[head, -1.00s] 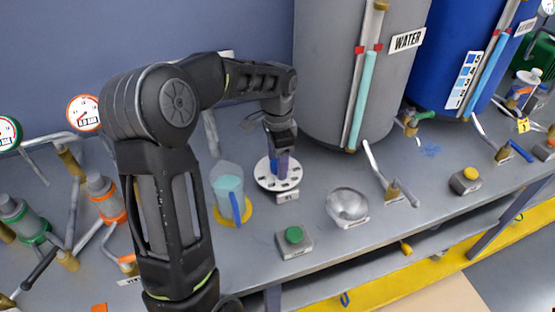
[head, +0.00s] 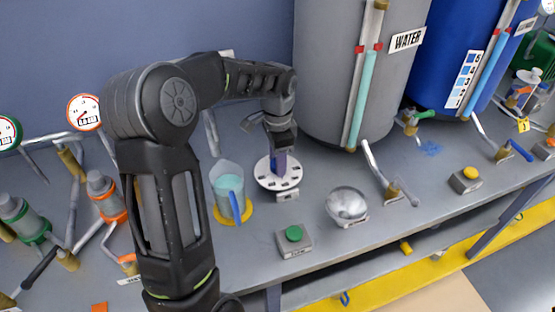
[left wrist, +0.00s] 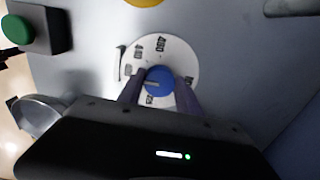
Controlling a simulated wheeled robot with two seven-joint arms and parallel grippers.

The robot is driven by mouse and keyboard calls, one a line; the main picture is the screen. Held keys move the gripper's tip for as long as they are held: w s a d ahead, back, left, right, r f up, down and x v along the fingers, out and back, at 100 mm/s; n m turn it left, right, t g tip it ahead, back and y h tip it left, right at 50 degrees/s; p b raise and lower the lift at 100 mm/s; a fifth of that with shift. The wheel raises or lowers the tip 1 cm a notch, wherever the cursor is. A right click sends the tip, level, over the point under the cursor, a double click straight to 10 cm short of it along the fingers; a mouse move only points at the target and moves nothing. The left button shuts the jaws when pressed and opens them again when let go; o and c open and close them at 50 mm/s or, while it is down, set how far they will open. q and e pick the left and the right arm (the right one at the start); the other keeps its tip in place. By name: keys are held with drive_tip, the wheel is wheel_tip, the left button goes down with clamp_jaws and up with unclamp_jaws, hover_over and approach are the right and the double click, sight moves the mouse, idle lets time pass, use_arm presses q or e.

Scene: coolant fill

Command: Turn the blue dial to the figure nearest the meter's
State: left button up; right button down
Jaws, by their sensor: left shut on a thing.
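The blue dial (left wrist: 158,82) shows in the left wrist view as a round knob at the middle of a white disc (left wrist: 189,56) with dark figures around its edge. Some figures are hidden by my fingers. My left gripper (left wrist: 160,92) is shut on the blue dial, one finger on each side. In the head view my left gripper (head: 280,165) points down over the white disc (head: 262,178), and the dial is mostly hidden. Round meters with red-marked faces show at the left, an orange-rimmed one (head: 84,112) and a green-rimmed one (head: 8,132); their readings are too small to tell. My right gripper is not in view.
A jug (head: 229,190) with a blue handle stands on a yellow ring just left of the disc. A metal bowl (head: 347,204) and a green button box (head: 294,240) stand to the right and in front. The grey WATER tank (head: 330,70) rises behind.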

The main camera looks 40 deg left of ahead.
use_arm(q)
drive_tip(key=shift+n, duration=0.3)
drive_tip(key=shift+c, duration=0.3)
drive_tip(key=n, duration=0.2)
drive_tip(key=shift+n+b, duration=0.35)
drive_tip(key=shift+n, duration=0.05)
drive_tip(key=n, duration=0.4)
drive_tip(key=shift+d, duration=0.1)
drive_tip(key=shift+n, duration=0.3)
drive_tip(key=o, duration=1.4)
drive_tip(key=shift+c, duration=0.2)
drive_tip(key=shift+r, duration=0.1)
wheel_tip(320, 180, up, 8)
drive_tip(key=shift+f+b, duration=0.15)
drive_tip(key=shift+b, duration=0.25)
